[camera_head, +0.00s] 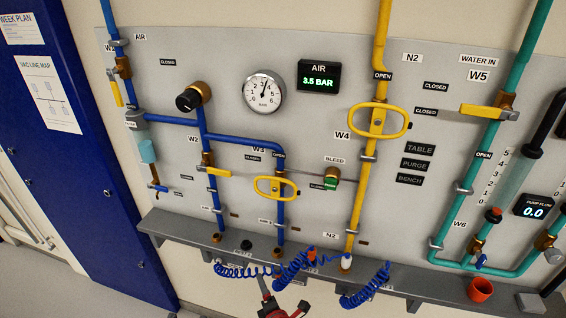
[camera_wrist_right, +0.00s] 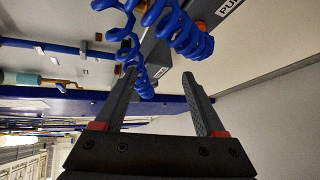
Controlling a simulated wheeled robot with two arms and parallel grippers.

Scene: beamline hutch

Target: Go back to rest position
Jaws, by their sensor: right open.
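My right gripper (camera_head: 280,291) is at the bottom middle of the head view, just below the shelf and close to the blue coiled hoses (camera_head: 294,268). In the right wrist view the right gripper (camera_wrist_right: 159,76) has its two fingers spread apart with nothing between them. The blue coils (camera_wrist_right: 160,30) hang beyond the fingertips in that view. I cannot tell whether a fingertip touches a coil. My left gripper is not in view.
A grey shelf (camera_head: 400,280) runs along the bottom of the valve panel (camera_head: 330,40), with a red cup (camera_head: 481,290) at its right. Yellow, blue and teal pipes cross the panel. A blue cabinet (camera_head: 75,150) stands at the left. Floor shows at lower left.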

